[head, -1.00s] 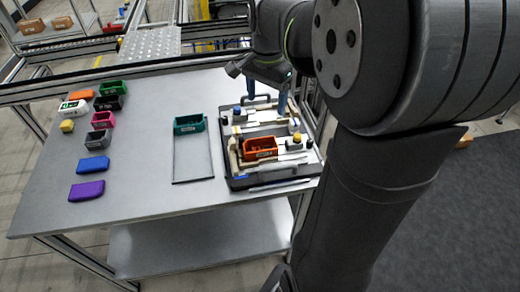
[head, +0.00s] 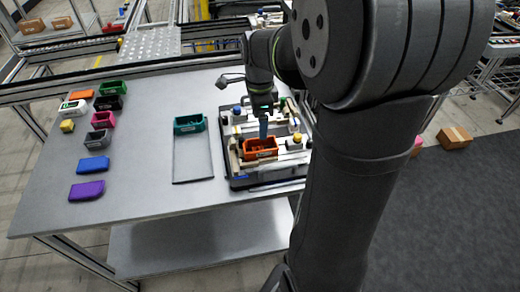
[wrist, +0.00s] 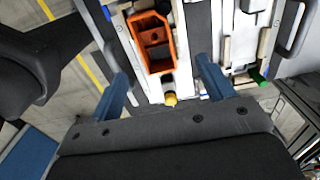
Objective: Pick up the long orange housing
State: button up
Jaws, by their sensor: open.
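The long orange housing (head: 260,148) is an open-topped box lying in the near part of the pallet fixture (head: 238,184) on the table. In the wrist view the housing (wrist: 150,42) lies ahead of the fingertips, nearer the left finger, with its hollow inside and a dividing wall showing. My gripper (wrist: 162,73) is open and empty, its two blue fingers spread apart. In the head view my gripper (head: 264,128) is over the fixture, just behind and above the housing. One finger hides part of the housing's far side there.
A yellow-topped part (head: 297,138) sits right of the housing, and a blue knob (head: 237,110) sits behind it. A teal box (head: 188,124) stands left of the fixture at a flat grey plate (head: 193,160). Several coloured boxes and blocks, including a purple block (head: 87,191), line the left side.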

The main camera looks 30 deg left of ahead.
aim_at(260, 143)
notch_tip(260, 143, down, 4)
jog(key=shift+r, duration=0.1)
jog(key=f, duration=0.5)
jog(key=shift+s+d, duration=0.25)
jog(key=shift+s, duration=0.05)
jog(key=shift+c, duration=0.4)
jog(key=c, duration=1.1)
